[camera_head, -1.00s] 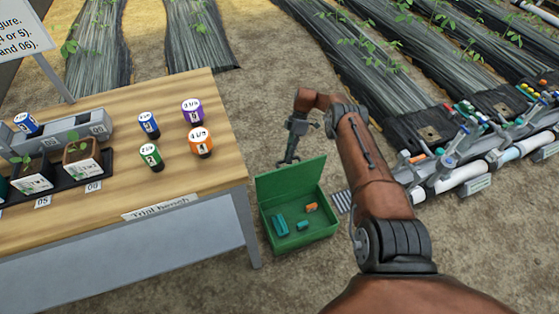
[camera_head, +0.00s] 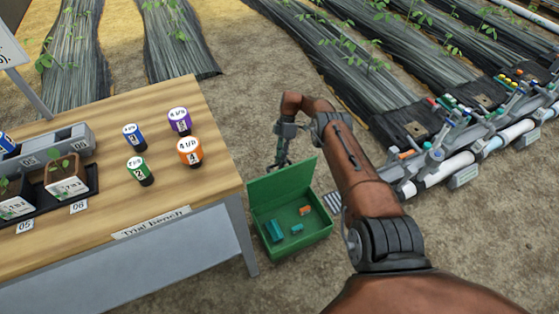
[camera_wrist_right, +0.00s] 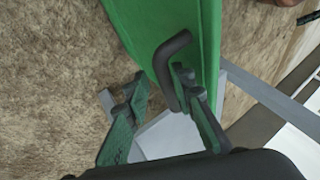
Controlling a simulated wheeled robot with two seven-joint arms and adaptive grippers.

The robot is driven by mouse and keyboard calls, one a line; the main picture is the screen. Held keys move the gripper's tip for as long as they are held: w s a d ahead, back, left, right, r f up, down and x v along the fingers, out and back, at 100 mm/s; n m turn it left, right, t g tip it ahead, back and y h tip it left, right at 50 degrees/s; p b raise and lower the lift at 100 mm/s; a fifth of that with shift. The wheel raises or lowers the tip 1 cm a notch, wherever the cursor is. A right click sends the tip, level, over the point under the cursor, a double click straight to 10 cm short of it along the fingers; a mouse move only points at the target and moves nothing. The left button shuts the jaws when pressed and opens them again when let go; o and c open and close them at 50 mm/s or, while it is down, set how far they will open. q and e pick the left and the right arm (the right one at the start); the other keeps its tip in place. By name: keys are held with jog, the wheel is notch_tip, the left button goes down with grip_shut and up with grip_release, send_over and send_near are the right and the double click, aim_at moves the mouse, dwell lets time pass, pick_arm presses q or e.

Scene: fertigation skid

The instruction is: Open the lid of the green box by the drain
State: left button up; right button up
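The green box (camera_head: 318,238) stands on the ground beside the drain grate (camera_head: 333,203). Its green lid (camera_head: 284,186) is raised, standing up at the box's far edge, so the inside shows. Several small teal and orange pieces (camera_head: 276,230) lie in it. My right gripper (camera_head: 283,163) is just behind the lid's upper edge. In the right wrist view, the lid (camera_wrist_right: 205,30) carries a dark bent handle (camera_wrist_right: 170,62). The right gripper's fingers (camera_wrist_right: 158,88) are apart, and the handle is close beside the right-hand finger; contact is unclear. My left gripper is out of view.
The wooden trial bench (camera_head: 205,195) stands left of the box, with numbered bottles (camera_head: 190,152) and potted seedlings (camera_head: 65,178) on it. Pipes and valves (camera_head: 440,165) run along the right. Bare soil lies around the box.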

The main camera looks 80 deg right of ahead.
jog(key=shift+o, duration=0.4)
jog(key=shift+w+r, duration=0.25)
jog(key=shift+r, duration=0.05)
notch_tip(320, 180, up, 10)
dwell(0.7)
